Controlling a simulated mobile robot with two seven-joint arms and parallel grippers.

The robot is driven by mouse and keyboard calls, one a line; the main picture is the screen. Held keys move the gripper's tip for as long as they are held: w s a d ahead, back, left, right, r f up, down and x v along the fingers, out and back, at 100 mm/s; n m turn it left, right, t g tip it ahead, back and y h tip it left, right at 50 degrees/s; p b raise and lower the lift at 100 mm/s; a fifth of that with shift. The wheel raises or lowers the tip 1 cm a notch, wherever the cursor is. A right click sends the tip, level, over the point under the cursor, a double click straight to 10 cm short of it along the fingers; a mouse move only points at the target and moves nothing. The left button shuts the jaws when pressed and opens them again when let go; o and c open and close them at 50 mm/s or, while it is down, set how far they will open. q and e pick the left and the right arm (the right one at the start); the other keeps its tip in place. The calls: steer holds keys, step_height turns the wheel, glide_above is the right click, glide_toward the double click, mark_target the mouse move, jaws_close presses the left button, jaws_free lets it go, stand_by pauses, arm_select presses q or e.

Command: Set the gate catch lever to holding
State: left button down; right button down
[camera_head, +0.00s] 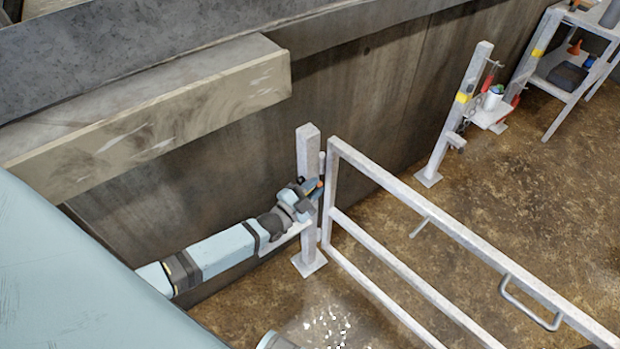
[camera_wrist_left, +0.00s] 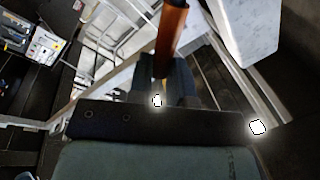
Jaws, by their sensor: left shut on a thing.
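The white gate (camera_head: 450,228) stands beside a white post (camera_head: 308,150) in the head view. The catch lever shows an orange-brown handle (camera_wrist_left: 171,32) in the left wrist view, and only a small orange tip (camera_head: 320,183) of it in the head view. My left gripper (camera_head: 313,187) is at the post, on the side by the gate's upright. Its fingers (camera_wrist_left: 172,75) are shut on the lever handle, which sticks out beyond them. The lever's pivot and any position marks are hidden or too small to read. My right gripper is in neither view.
Another white post (camera_head: 455,115) with a small shelf stands farther back, and a shelf rack (camera_head: 560,85) is at the upper right. The brown floor beyond the gate is mostly clear.

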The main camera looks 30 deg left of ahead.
arm_select(q)
steer(key=shift+s+d+f+m, duration=0.2)
steer(key=shift+d+f+m, duration=0.25)
steer(key=shift+f+m, duration=0.35)
steer(key=shift+r, duration=0.1)
steer(key=c, duration=1.1)
jaws_free()
steer(key=shift+o, duration=0.2)
steer(key=v, duration=1.3)
steer(key=shift+s+a+h, duration=0.3)
steer(key=shift+s+h, duration=0.05)
steer(key=shift+h, duration=0.05)
steer(key=shift+f, duration=0.2)
